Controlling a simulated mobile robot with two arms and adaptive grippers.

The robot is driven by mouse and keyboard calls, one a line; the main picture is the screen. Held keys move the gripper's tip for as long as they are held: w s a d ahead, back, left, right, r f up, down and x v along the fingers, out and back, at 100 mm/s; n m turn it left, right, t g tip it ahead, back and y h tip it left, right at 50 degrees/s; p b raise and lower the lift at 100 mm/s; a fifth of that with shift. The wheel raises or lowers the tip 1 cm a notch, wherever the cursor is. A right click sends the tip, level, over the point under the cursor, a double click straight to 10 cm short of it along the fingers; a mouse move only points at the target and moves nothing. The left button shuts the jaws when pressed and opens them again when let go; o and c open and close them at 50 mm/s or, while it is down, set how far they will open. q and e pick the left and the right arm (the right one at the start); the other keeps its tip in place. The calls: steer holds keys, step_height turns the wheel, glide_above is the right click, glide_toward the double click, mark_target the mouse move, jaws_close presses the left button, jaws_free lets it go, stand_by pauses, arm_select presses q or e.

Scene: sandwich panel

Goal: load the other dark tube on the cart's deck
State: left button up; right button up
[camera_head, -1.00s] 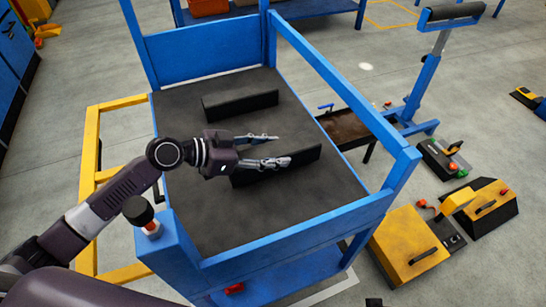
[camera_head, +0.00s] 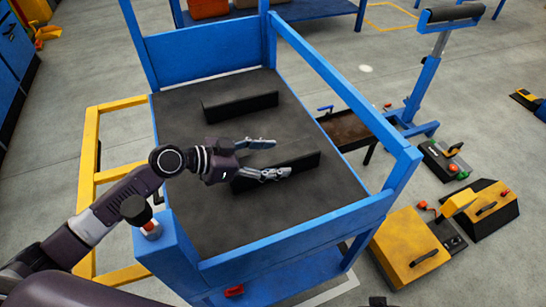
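Two long dark tubes with flat-looking sides lie on the dark deck (camera_head: 190,215) of the blue cart. The far tube (camera_head: 240,106) lies across the far half of the deck. The near tube (camera_head: 306,163) lies roughly parallel to it, in the middle of the deck. My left gripper (camera_head: 282,157) is open, fingers apart and pointing right. One finger overlaps the near tube in the picture and the other is on its far side. I cannot tell whether either finger touches it. Nothing is seen held. My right gripper is out of view.
Blue rails (camera_head: 300,233) surround much of the deck, with posts at its corners. A red-and-black button (camera_head: 152,229) sits on the near-left post. A yellow frame (camera_head: 88,190) stands left, a blue roller stand (camera_head: 424,85) right. The near deck is bare.

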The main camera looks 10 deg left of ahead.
mark_target(265, 159)
arm_select(q)
steer(key=shift+r, duration=0.1)
steer(key=shift+a, duration=0.2)
steer(key=v, duration=0.3)
steer(key=shift+s+a, duration=0.2)
steer(key=v, duration=0.7)
steer(key=shift+d, duration=0.1)
steer(key=shift+s+a+r, duration=0.35)
steer(key=shift+a, duration=0.15)
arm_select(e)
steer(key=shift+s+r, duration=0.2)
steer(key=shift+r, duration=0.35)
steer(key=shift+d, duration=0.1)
